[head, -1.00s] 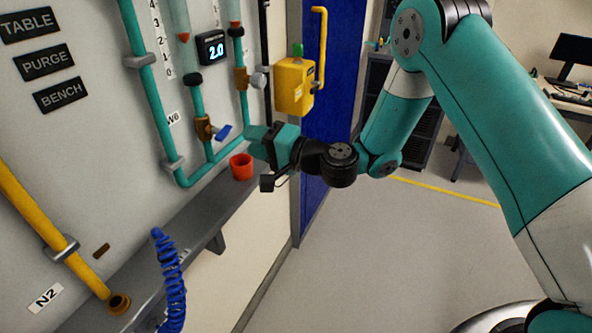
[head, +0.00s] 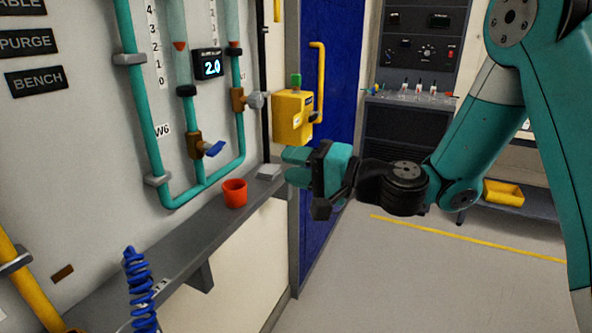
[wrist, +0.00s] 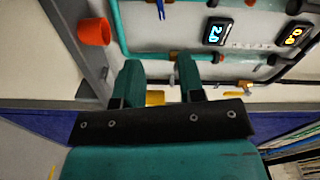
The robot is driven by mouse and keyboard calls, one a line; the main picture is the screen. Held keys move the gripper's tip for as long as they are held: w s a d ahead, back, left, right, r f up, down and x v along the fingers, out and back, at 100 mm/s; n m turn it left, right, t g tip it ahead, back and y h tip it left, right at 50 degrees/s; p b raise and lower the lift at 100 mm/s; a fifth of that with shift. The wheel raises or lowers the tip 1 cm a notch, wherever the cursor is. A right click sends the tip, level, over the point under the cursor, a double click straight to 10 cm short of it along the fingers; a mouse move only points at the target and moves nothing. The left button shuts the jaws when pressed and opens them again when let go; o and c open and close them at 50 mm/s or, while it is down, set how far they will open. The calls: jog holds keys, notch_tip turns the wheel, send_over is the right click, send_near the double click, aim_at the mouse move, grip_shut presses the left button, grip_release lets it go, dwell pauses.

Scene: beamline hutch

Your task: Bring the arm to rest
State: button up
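My arm is teal and black and reaches in from the right of the head view. My gripper (head: 291,166) is held level in front of the wall panel, with its fingers pointing left. In the wrist view my gripper (wrist: 157,78) shows two teal fingers apart with nothing between them. It is open and empty. It is right of the red cup (head: 234,193) and below the yellow box (head: 293,117), and I see no contact with either. The red cup also shows at the upper left of the wrist view (wrist: 94,32).
The red cup stands on a grey ledge (head: 150,262) along the panel. Teal pipes (head: 135,90) and a blue-handled valve (head: 213,148) are on the panel. A blue door (head: 345,80) stands behind my gripper. A dark rack (head: 412,130) is at the back. The floor (head: 430,285) is clear.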

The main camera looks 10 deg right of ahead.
jog(key=s+a+r+n+g+h+p, duration=0.1)
jog(key=s+a+n+g+p, duration=0.15)
jog(key=s+n+g, duration=0.35)
jog(key=s+a+r+n+g+h+p, duration=0.1)
jog(key=s+a+r+n+g, duration=0.2)
jog(key=s, duration=0.5)
jog(key=s+d+f+n+g+h+p, duration=0.1)
jog(key=s+d+n+g+h, duration=0.1)
jog(key=s+d+h, duration=0.6)
jog(key=s+d+n, duration=0.1)
jog(key=s, duration=0.2)
jog(key=shift+f+p, duration=0.15)
jog(key=shift+p, duration=0.2)
dwell(0.4)
